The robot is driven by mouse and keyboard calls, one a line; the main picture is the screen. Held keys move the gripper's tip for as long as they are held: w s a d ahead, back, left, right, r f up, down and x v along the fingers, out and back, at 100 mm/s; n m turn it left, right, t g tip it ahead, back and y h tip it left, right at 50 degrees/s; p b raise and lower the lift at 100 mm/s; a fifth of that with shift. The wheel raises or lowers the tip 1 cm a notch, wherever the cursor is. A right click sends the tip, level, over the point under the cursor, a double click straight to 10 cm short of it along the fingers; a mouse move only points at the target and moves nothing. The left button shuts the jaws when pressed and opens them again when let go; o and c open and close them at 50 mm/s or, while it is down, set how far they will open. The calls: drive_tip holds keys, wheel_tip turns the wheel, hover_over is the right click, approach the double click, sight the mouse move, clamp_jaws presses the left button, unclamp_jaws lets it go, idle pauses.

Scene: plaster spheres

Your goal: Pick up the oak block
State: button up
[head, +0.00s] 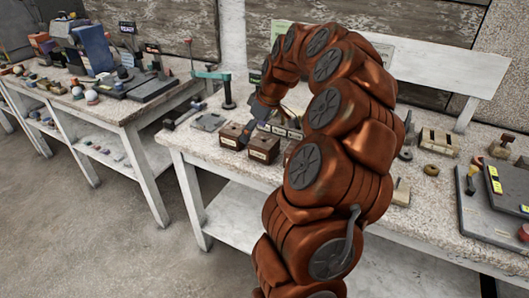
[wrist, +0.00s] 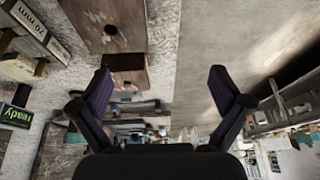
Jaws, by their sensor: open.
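Two brown wooden blocks with pale labels sit near the front edge of the workbench: the left block (head: 231,136) and the right block (head: 263,149). I cannot tell for sure which is the oak block. In the wrist view, one wooden block with a dark round spot (wrist: 108,22) is at the top, and another wooden block (wrist: 129,72) lies below it, close to the left finger. My gripper (wrist: 161,76) is open with nothing between its fingers. In the head view my gripper (head: 252,128) is small and dark, just above and between the blocks. My arm hides part of the bench.
Small labelled blocks (head: 288,130) stand behind the right block; a "20 mm" label (wrist: 31,21) shows in the wrist view. A grey plate (head: 209,122) lies left, and a teal-armed stand (head: 228,92) rises behind. Open floor (head: 130,240) lies in front.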

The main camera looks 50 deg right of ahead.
sight(261, 144)
drive_tip(key=shift+h, duration=0.3)
drive_tip(key=d, duration=0.1)
drive_tip(key=d+f, duration=0.1)
drive_tip(key=d, duration=0.1)
drive_tip(key=s+d+f, duration=0.1)
drive_tip(key=d, duration=0.1)
drive_tip(key=shift+d+f, duration=0.1)
drive_tip(key=shift+d, duration=0.1)
drive_tip(key=shift+p+x, duration=0.95)
drive_tip(key=shift+x, duration=2.85)
drive_tip(key=shift+d, duration=0.1)
drive_tip(key=c, duration=1.2)
drive_tip(key=shift+c, duration=0.2)
